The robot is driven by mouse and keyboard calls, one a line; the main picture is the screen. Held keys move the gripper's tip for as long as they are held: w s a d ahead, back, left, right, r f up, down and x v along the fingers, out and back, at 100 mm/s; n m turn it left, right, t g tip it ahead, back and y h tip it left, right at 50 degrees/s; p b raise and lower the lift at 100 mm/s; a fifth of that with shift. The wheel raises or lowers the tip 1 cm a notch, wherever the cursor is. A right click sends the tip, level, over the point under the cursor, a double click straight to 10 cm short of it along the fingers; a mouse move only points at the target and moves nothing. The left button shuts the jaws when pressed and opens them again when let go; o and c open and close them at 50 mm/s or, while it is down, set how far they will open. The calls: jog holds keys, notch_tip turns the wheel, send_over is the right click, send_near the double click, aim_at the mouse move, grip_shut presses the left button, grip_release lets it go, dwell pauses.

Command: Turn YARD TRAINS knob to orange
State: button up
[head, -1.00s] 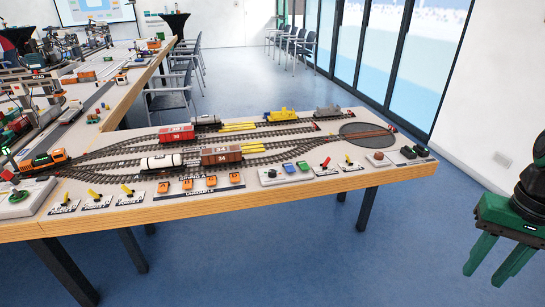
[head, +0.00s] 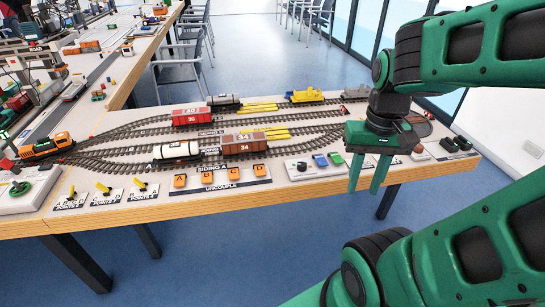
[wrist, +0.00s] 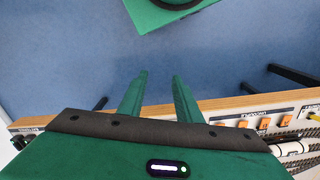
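My gripper (head: 366,188) is in front of the table's right half in the head view, fingers pointing down, apart and empty. It also shows in the wrist view (wrist: 160,85), with floor and the table edge beyond its fingers. A white control panel (head: 312,172) near the table's front edge, left of my gripper, carries a small dark knob (head: 301,166) and blue and green blocks. Another white panel at the far left has a green knob (head: 20,188). No YARD TRAINS label is readable, so I cannot tell which knob bears it.
The wooden table (head: 240,208) carries tracks, an orange locomotive (head: 46,146), wagons and a row of orange uncouple buttons (head: 219,174). Yellow point levers (head: 104,188) stand left of these. My gripper hides part of the table's right end. The floor in front is clear.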

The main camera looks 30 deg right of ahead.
jog(key=shift+w, duration=0.2)
jog(key=shift+o, duration=0.4)
jog(key=shift+s+d, duration=0.1)
jog(key=shift+d, duration=0.15)
jog(key=shift+o, duration=1.2)
jog(key=shift+s+r, duration=0.15)
jog(key=shift+s, duration=0.15)
jog(key=n, duration=2.1)
send_over(302, 164)
notch_tip(302, 164, down, 6)
notch_tip(302, 164, down, 10)
jog(key=shift+r, duration=0.1)
jog(key=shift+c, duration=0.6)
